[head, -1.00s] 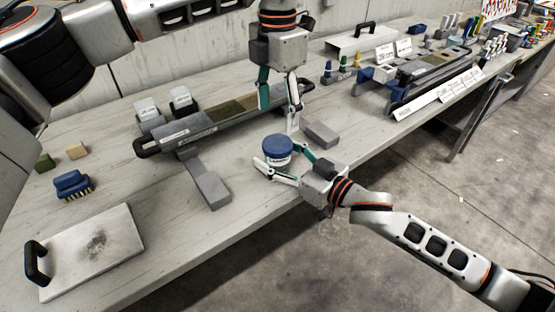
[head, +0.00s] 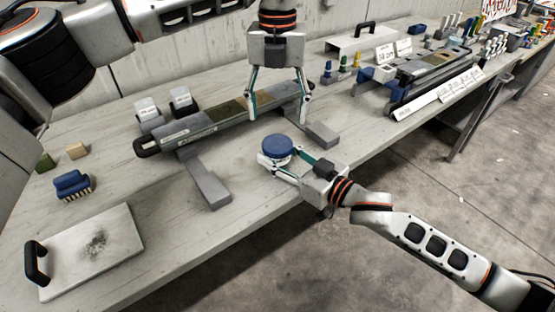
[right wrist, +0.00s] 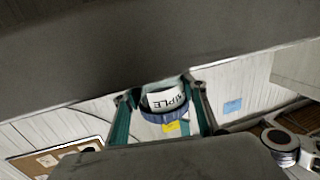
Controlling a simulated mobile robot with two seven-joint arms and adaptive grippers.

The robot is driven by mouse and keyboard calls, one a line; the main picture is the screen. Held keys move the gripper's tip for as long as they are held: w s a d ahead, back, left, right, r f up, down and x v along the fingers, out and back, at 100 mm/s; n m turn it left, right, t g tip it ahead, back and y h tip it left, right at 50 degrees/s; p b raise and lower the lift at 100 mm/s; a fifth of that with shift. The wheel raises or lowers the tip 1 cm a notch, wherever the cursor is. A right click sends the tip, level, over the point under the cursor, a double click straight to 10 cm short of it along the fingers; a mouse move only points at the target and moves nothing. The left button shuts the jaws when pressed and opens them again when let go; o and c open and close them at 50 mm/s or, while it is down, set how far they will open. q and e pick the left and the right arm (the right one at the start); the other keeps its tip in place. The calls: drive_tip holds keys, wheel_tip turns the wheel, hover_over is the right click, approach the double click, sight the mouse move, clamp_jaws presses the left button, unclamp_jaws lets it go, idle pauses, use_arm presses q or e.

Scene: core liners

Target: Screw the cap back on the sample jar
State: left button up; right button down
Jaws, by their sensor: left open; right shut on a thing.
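The sample jar stands at the front edge of the bench, and its blue cap (head: 277,147) sits on top. How tightly the cap is seated cannot be told. My right gripper (head: 274,163) is shut around the jar's body from the front right. In the right wrist view the jar's white label (right wrist: 165,98) and the blue cap (right wrist: 166,116) show between the teal fingers (right wrist: 164,112). My left gripper (head: 277,120) is open and empty, pointing down just behind and above the cap, with its fingers spread left and right.
A long core tray (head: 215,126) on grey supports (head: 205,186) lies behind and left of the jar.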

sight(278, 143)
use_arm(q)
drive_tip(key=n, duration=1.2)
drive_tip(key=shift+n, duration=0.4)
drive_tip(key=n, duration=1.3)
drive_tip(key=shift+n, duration=0.4)
drive_tip(key=shift+f, duration=0.1)
drive_tip(key=shift+f, duration=3.95)
drive_tip(key=c, duration=1.2)
